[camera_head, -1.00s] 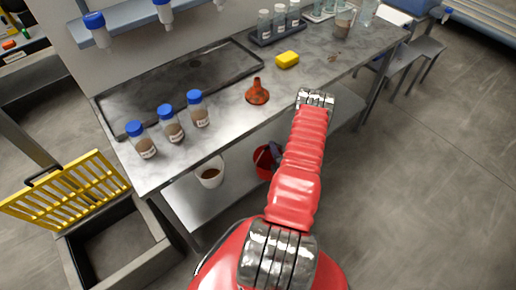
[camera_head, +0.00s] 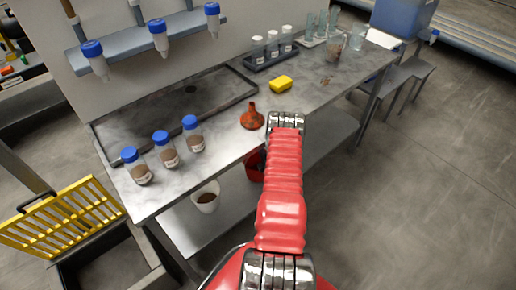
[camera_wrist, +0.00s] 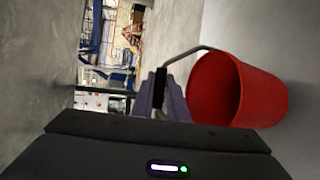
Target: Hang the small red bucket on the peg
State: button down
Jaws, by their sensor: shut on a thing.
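The small red bucket (camera_wrist: 240,92) is large in the wrist view, tipped on its side in that picture with its open mouth facing left. Its thin grey handle (camera_wrist: 188,52) runs from the bucket to my gripper (camera_wrist: 161,92), whose purple-grey fingers are closed on it. In the head view the red bucket (camera_head: 253,168) shows only as a sliver below the table's front edge, mostly hidden by my red arm. My fingers are hidden there too. I cannot make out the peg in either view.
A white bucket (camera_head: 206,202) with brown contents stands on the lower shelf (camera_head: 235,190). On the table are blue-capped jars (camera_head: 166,152), an orange-brown funnel (camera_head: 252,121), a yellow sponge (camera_head: 281,83) and a vial rack (camera_head: 271,58). Open floor lies to the right.

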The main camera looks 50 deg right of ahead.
jog(key=shift+x, duration=1.1)
jog(key=shift+r, duration=0.25)
jog(key=f, duration=0.1)
jog(key=w+f, duration=0.1)
jog(key=d+f, duration=0.1)
jog(key=shift+w+d, duration=0.1)
jog(key=shift+w, duration=0.2)
jog(key=shift+f, duration=0.15)
jog(key=c, duration=1.7)
grip_release()
jog(key=shift+c, duration=0.2)
jog(key=shift+f, duration=0.15)
jog(key=v, duration=1.3)
jog(key=shift+a+r, duration=0.4)
jog(key=shift+r, duration=0.05)
